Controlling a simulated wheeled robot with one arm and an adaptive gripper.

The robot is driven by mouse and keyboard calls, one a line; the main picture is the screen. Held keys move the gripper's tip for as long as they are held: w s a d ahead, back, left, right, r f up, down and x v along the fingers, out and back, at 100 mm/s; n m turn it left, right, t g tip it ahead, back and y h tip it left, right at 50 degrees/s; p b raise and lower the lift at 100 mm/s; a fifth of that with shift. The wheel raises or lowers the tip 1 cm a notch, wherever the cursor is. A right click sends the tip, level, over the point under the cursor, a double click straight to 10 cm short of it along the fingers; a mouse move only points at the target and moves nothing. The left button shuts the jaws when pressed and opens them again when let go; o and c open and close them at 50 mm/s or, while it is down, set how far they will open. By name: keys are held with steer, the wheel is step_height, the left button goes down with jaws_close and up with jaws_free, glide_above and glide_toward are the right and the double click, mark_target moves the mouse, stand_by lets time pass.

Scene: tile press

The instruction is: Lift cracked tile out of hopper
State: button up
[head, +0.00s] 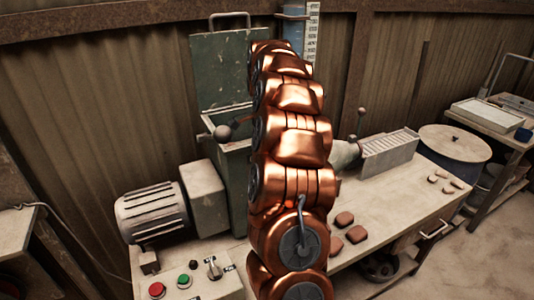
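The green hopper (237,163) of the press stands behind my copper arm. Its green lid (228,70) is raised and leans back toward the wall. Only the left part of the hopper's opening shows; my arm covers the rest. I cannot see a cracked tile; the inside of the hopper is mostly hidden. My gripper does not show, as the arm links rise in front of the hopper and block the view beyond them.
A motor (152,212) and a control box (195,284) with red and green buttons stand left. Several reddish-brown tiles (344,219) lie on the bench (402,211) at right, below a ribbed tray (390,152). A round drum (455,143) stands farther right.

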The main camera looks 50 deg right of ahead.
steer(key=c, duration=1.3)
